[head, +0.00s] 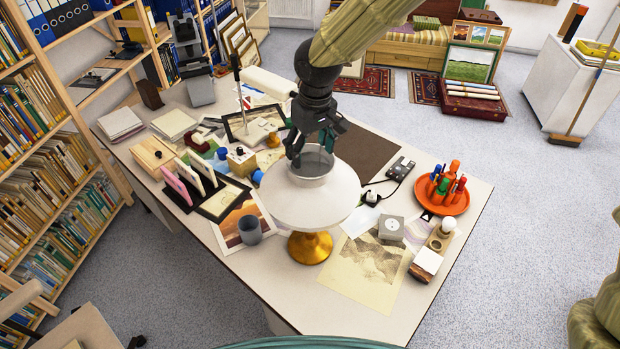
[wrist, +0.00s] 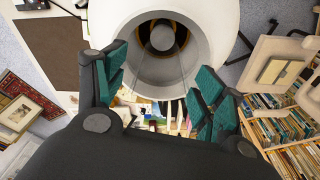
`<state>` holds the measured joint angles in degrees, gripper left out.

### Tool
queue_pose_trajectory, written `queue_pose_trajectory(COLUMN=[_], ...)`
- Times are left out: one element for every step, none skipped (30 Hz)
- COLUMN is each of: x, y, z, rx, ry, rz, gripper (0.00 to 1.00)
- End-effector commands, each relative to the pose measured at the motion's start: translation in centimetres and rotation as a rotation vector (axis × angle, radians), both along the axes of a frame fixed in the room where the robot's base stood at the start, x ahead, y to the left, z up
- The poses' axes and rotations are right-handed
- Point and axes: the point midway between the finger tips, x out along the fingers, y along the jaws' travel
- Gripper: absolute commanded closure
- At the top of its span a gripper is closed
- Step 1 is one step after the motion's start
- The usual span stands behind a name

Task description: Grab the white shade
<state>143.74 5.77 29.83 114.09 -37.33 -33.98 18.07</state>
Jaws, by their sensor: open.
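The white shade (head: 312,208) sits on a round brass base (head: 310,247) on the desk. It has a wide rounded body and a greyish open collar at its top. My gripper (head: 313,150) is open, pointing down just above and partly in front of that collar. In the wrist view the shade (wrist: 215,22) fills the top middle, and I look into its round opening. Whether a finger touches the rim I cannot tell.
The desk (head: 275,290) is crowded around the lamp. A grey cup (head: 250,230) and prints lie to its left. A grey box (head: 391,228) and an orange tray (head: 455,203) with upright coloured tools stand to its right. Bookshelves (head: 45,170) line the left.

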Motion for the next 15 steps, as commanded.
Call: queue_pose_trajectory(x=[0.01, 0.01, 0.01, 0.01, 0.01, 0.00, 0.01, 0.00, 0.00, 0.01, 0.01, 0.00, 0.01, 0.01, 0.01], y=[-0.01, -0.01, -0.01, -0.01, -0.01, 0.00, -0.01, 0.00, 0.00, 0.01, 0.01, 0.00, 0.01, 0.01, 0.00], z=[-0.03, -0.04, -0.03, -0.03, -0.02, -0.02, -0.02, -0.01, -0.01, -0.01, 0.00, 0.00, 0.00, 0.00, 0.01], rx=[0.000, 0.000, 0.000, 0.000, 0.000, 0.000, 0.000, 0.000, 0.000, 0.000, 0.000, 0.000, 0.000, 0.000, 0.000], ry=[0.000, 0.000, 0.000, 0.000, 0.000, 0.000, 0.000, 0.000, 0.000, 0.000, 0.000, 0.000, 0.000, 0.000, 0.000], rz=[0.000, 0.000, 0.000, 0.000, 0.000, 0.000, 0.000, 0.000, 0.000, 0.000, 0.000, 0.000, 0.000, 0.000, 0.000], gripper=[0.30, 0.30, 0.30, 0.30, 0.30, 0.36, 0.41, 0.46, 0.54, 0.59, 0.65, 0.72, 0.77, 0.83, 0.90])
